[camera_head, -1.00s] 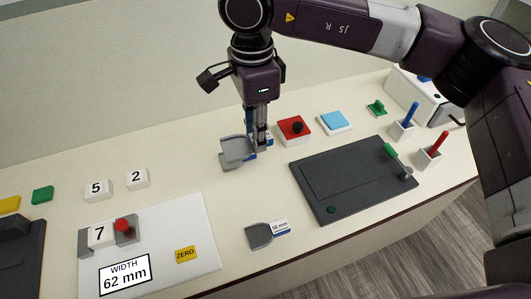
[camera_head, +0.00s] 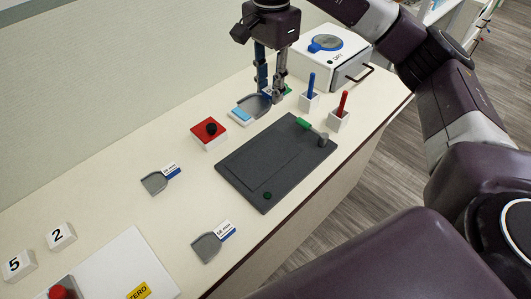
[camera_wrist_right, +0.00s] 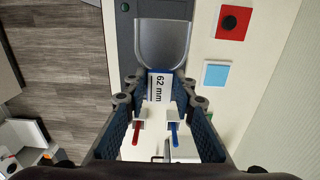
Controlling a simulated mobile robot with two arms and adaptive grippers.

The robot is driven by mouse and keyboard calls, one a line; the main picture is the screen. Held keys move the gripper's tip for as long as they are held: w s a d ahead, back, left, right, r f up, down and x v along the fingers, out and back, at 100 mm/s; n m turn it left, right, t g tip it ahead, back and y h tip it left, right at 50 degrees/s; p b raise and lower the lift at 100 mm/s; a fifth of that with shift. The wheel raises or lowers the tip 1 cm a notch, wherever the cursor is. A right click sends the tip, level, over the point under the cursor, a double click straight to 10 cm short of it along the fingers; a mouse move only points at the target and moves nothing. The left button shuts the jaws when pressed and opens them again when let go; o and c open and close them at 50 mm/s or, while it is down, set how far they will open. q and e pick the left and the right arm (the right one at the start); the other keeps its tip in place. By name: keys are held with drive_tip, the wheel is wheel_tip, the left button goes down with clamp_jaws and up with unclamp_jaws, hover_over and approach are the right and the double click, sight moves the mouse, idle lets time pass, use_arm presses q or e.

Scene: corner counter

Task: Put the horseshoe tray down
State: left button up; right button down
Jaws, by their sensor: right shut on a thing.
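The horseshoe tray (camera_head: 253,106) is a grey scoop-like tray with a rounded end and a blue-edged label. In the right wrist view the tray (camera_wrist_right: 163,42) shows its label reading 62 mm, between my fingers. My right gripper (camera_head: 271,95) is shut on the label end of the tray. It also shows in the wrist view (camera_wrist_right: 158,92). The tray is over or beside the light blue square block, partly covering it in the head view; the height of the tray above the counter is hard to tell. My left gripper is not in view.
A dark board (camera_head: 262,170) lies in front, with a red block (camera_head: 203,136) to its left. The light blue block (camera_head: 238,117), blue-handled holder (camera_head: 309,100) and red-handled holder (camera_head: 338,120) stand close by. Two similar trays (camera_head: 154,183) (camera_head: 206,248) lie on the left. A white box (camera_head: 318,70) stands behind.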

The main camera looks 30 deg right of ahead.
drive_tip(key=p, duration=0.3)
hover_over(269, 153)
wheel_tip(269, 153, down, 15)
drive_tip(key=shift+f, duration=0.15)
wheel_tip(269, 153, down, 4)
drive_tip(key=shift+f+p, duration=0.2)
drive_tip(key=shift+p, duration=0.5)
drive_tip(key=shift+f+b, duration=0.2)
drive_tip(key=shift+b, duration=0.1)
drive_tip(key=c, duration=1.6)
unclamp_jaws()
drive_tip(key=shift+r, duration=0.15)
